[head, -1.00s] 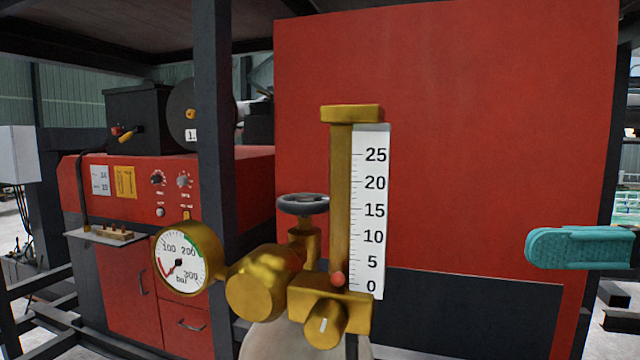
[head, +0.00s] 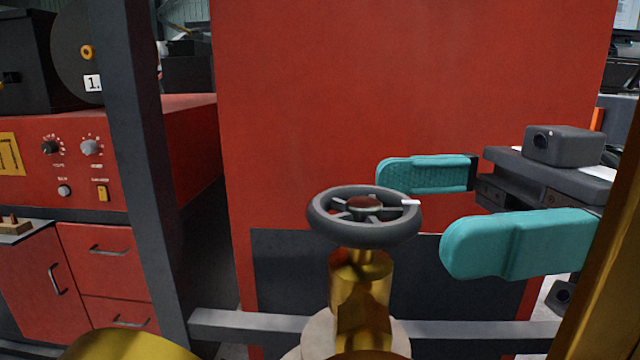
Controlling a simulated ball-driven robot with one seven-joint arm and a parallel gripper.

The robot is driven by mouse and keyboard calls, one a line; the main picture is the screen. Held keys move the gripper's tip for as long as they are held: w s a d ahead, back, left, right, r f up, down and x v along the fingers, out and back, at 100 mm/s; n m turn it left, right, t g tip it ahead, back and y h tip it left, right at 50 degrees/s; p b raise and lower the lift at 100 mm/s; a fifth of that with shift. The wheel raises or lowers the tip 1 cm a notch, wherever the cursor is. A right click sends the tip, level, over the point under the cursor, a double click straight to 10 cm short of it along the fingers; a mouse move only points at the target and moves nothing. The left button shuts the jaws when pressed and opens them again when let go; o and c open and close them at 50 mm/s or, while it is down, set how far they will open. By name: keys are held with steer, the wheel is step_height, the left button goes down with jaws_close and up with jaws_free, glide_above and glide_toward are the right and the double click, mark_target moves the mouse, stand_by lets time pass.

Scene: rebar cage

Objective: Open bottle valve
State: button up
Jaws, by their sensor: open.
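The bottle valve's dark grey handwheel (head: 322,228) is in the middle of the head view, with spokes, a reddish hub and a small white mark on its right rim. It sits on a brass valve body (head: 360,285) above a pale bottle top (head: 318,338), mostly hidden. My gripper (head: 446,207) comes in from the right with two teal fingers, spread apart and empty. The far finger tip shows behind the wheel's right rim, the near finger lower and to its right. I cannot tell whether either finger touches the wheel.
A large red panel (head: 400,80) stands behind the valve. A dark upright post (head: 150,150) and a red welding machine (head: 165,150) with knobs and drawers are at left. A grey rail (head: 250,325) crosses below. Brass parts fill the bottom left and right edge close to the camera.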

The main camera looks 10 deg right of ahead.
mark_target(331, 207)
steer(key=a+p, duration=0.2)
steer(key=a, duration=0.5)
steer(key=shift+a, duration=0.2)
steer(key=c, duration=1)
